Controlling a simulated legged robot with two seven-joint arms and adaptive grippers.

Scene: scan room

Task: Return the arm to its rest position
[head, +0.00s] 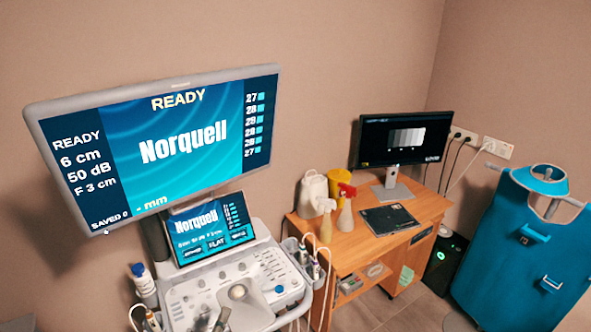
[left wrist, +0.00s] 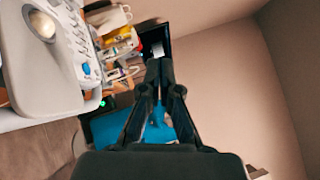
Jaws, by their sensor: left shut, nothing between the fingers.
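My left gripper (left wrist: 160,65) shows in the left wrist view, its two dark fingers together with nothing between them. It is in free air beside the ultrasound console (left wrist: 68,75), which fills the left of that view. In the head view the console (head: 262,270) stands at the bottom centre, and at most a small piece of the left gripper shows near the bottom edge there. The rest of the left arm is out of sight. My right gripper shows in neither view.
A large screen (head: 165,140) reading READY rises above the console, with a small touch panel (head: 210,228) below. Probes (head: 316,268) hang at the console's right side. A wooden desk (head: 345,250) holds spray bottles and a monitor (head: 403,140). A blue apron-like item (head: 515,240) stands at right.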

